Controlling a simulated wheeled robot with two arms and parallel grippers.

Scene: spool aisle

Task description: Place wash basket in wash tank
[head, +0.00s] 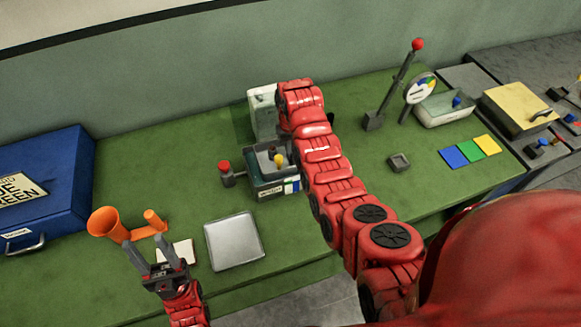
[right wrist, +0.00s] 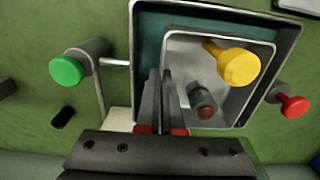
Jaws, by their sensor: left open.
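The wash tank (head: 262,188), a dark teal box with a pale rim, stands mid-bench in the head view. The light grey wash basket (right wrist: 262,52) is inside the tank's outline in the right wrist view, with a yellow knob (right wrist: 240,67) and a brown-tipped part in it. My right gripper (right wrist: 160,75) has its fingers close together at the basket's left wall, seemingly gripping it; the basket's bottom and its seating are hidden. In the head view this hand is hidden by my arm.
Red-knobbed (head: 225,167) and green-knobbed (right wrist: 67,70) posts flank the tank. A lever (head: 395,90), gauge and pale tray (head: 445,110) stand right.

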